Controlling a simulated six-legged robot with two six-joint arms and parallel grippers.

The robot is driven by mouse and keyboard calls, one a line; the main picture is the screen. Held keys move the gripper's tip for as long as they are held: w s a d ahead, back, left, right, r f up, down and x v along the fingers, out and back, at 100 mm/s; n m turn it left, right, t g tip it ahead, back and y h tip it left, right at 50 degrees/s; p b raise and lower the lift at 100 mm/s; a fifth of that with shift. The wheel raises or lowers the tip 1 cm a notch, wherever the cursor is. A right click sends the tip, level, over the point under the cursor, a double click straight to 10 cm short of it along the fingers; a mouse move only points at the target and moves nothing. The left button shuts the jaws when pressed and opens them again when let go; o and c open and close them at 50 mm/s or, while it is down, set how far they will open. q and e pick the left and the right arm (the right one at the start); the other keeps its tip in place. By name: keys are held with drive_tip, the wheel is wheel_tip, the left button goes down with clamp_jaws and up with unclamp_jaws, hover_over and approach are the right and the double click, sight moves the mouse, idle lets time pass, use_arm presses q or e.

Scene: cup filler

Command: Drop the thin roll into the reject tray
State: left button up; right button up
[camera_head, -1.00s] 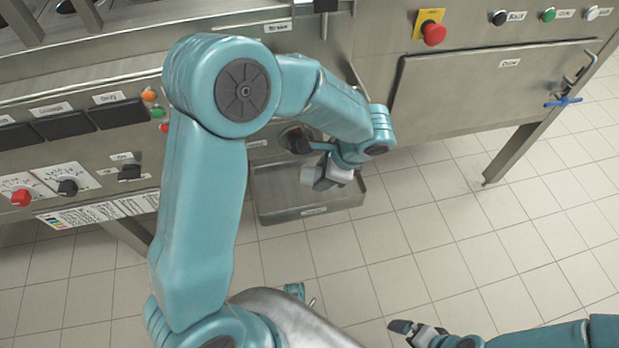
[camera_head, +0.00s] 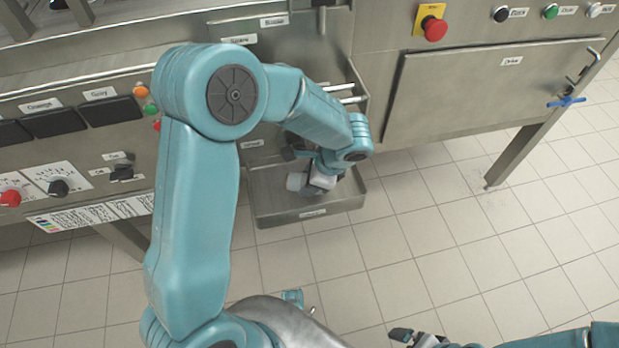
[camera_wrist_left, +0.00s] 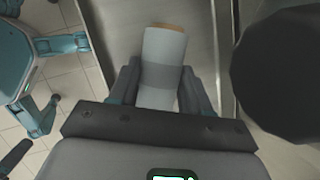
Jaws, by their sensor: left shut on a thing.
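My left gripper (camera_head: 298,183) is over the shallow metal tray (camera_head: 268,198) below the machine front; the tray's label is too small to read. In the left wrist view, my left gripper (camera_wrist_left: 160,100) is shut on a pale thin roll (camera_wrist_left: 163,62) with a tan end, pointing away from the palm. The tray's metal floor (camera_wrist_left: 115,22) shows beneath the roll in that view. I cannot tell the exact height of the roll above the tray. My right gripper (camera_head: 408,336) is low at the bottom edge, partly cut off, away from the tray.
A large dark round part (camera_wrist_left: 285,75) stands close to the right of my left gripper in the wrist view. A red emergency button (camera_head: 434,29) and a closed hatch (camera_head: 490,90) are to the right. Tiled floor (camera_head: 420,240) lies open in front.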

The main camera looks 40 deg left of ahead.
use_arm(q)
drive_tip(key=shift+f, duration=0.3)
drive_tip(key=o, duration=1.1)
drive_tip(key=shift+r, duration=0.1)
drive_tip(key=shift+r, duration=0.3)
drive_tip(key=p+v, duration=0.3)
drive_tip(key=v, duration=0.5)
drive_tip(key=shift+a, duration=0.15)
